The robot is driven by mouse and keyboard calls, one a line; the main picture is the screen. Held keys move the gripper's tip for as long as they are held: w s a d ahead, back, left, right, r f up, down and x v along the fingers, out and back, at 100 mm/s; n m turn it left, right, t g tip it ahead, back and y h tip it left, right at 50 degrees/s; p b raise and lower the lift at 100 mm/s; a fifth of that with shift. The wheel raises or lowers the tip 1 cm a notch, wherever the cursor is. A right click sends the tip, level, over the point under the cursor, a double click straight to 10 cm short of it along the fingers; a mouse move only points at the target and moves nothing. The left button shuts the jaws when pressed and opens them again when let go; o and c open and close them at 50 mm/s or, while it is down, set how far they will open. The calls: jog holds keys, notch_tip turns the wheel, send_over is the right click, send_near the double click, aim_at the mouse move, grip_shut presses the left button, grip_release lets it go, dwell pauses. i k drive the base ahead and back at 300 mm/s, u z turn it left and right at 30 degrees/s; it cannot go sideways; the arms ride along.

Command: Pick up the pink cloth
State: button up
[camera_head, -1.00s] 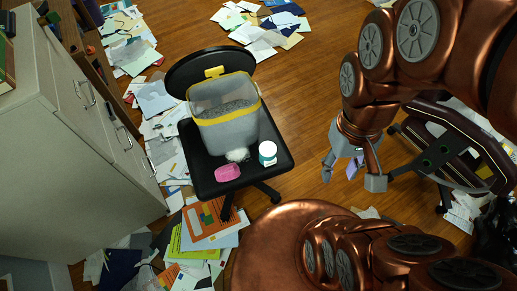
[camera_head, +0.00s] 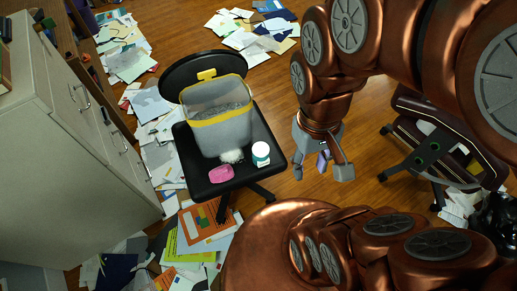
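The pink cloth (camera_head: 221,174) is a small bright pink lump on the front left of the black chair seat (camera_head: 199,188). My gripper (camera_head: 320,170) hangs to the right of the chair, pointing down, with its fingers apart. A small purple shape (camera_head: 323,158) shows between the fingers; I cannot tell whether it is part of the gripper or something else. The gripper is apart from the cloth.
A grey bin (camera_head: 222,132) with a yellow rim stands on the seat. A white-lidded bottle (camera_head: 260,154) and a whitish tuft (camera_head: 231,156) are near the cloth. A filing cabinet (camera_head: 75,165) is at left. Papers (camera_head: 207,226) litter the floor. An overturned chair (camera_head: 440,140) lies at right.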

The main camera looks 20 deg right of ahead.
aim_at(222, 173)
jog(key=u, duration=3.6)
jog(key=k, duration=1.05)
jog(key=z, duration=0.65)
